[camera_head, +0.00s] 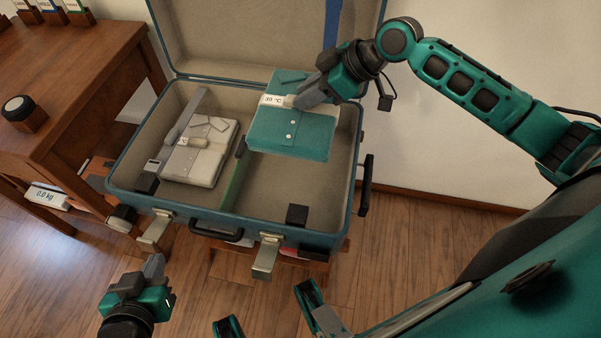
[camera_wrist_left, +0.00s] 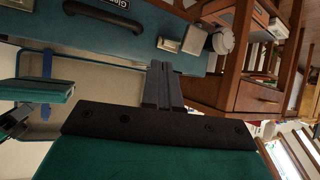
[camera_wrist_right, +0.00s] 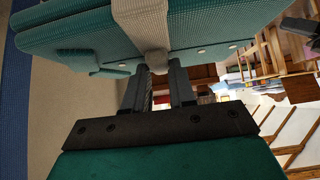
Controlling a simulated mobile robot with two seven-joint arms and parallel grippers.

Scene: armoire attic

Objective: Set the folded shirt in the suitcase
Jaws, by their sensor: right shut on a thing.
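The teal folded shirt (camera_head: 292,132), with a pale band labelled "30 °C", hangs level over the right compartment of the open suitcase (camera_head: 270,237). My right gripper (camera_head: 300,101) is shut on the shirt's band, from above. In the right wrist view the fingers pinch a pale tab of the band (camera_wrist_right: 157,62), under the teal shirt (camera_wrist_right: 90,38). Whether the shirt touches the suitcase floor is hard to tell; it looks raised. My left gripper (camera_head: 154,268) is shut and empty, in front of the suitcase's front left; its closed fingers show in the left wrist view (camera_wrist_left: 162,85).
A white folded shirt (camera_head: 200,152) lies in the left compartment. A green divider (camera_head: 233,180) separates the compartments. The raised lid (camera_head: 250,35) stands behind. A wooden desk (camera_head: 75,75) stands to the left. Latches (camera_head: 265,258) stick out at the front.

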